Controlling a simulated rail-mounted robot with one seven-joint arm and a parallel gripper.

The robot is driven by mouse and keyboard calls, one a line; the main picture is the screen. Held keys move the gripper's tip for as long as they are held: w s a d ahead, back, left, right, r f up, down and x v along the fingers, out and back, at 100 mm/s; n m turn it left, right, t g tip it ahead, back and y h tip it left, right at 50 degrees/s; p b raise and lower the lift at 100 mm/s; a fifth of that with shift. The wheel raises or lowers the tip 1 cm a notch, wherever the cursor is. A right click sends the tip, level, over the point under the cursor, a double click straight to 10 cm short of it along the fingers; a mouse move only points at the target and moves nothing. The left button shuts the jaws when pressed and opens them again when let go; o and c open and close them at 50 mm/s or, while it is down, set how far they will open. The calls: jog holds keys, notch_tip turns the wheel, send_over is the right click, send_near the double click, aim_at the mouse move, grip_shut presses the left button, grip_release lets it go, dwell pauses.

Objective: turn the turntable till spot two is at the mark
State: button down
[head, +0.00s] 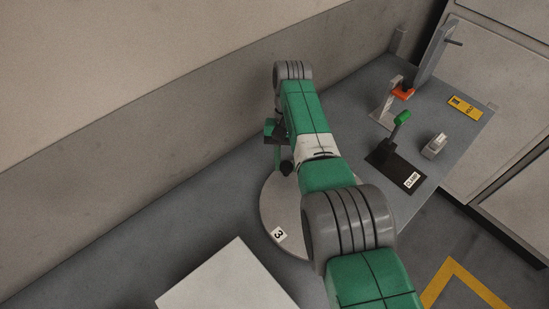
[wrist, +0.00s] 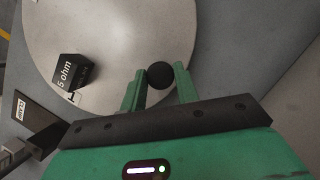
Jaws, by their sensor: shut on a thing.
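The turntable (head: 268,212) is a flat light-grey disc on the bench, partly hidden behind my arm in the head view. A tag reading 3 (head: 279,234) lies near its front edge. In the wrist view the turntable (wrist: 100,25) carries a black block labelled 5 ohm (wrist: 72,72). My gripper (wrist: 160,70) is over the disc's edge, with its two green fingers shut on a round black knob (wrist: 160,77). In the head view a dark round knob (head: 286,168) shows beside my arm's end. I see neither a spot two tag nor the mark.
To the right stand a black plate labelled CLAMP (head: 398,168) with a green-tipped lever, a small grey block (head: 434,146), an orange-topped stand (head: 385,110) and a yellow tag (head: 465,107). A pale box (head: 228,278) is in front. The wall runs close behind the turntable.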

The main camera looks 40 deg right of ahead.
dwell(0.3)
jog(key=c, duration=1.1)
grip_release()
notch_tip(320, 180, up, 5)
jog(key=p, duration=0.4)
jog(key=shift+s+a+p, duration=0.15)
jog(key=shift+s+p, duration=0.1)
jog(key=shift+p, duration=1)
jog(key=s+a+p, duration=0.2)
jog(key=s+p, duration=0.2)
jog(key=p, duration=0.2)
jog(key=s+a+p, duration=0.3)
jog(key=s+p, duration=0.1)
jog(key=p, duration=0.2)
jog(key=s+a+p, duration=0.3)
jog(key=s+p, duration=0.2)
jog(key=p, duration=0.1)
jog(key=shift+a, duration=0.15)
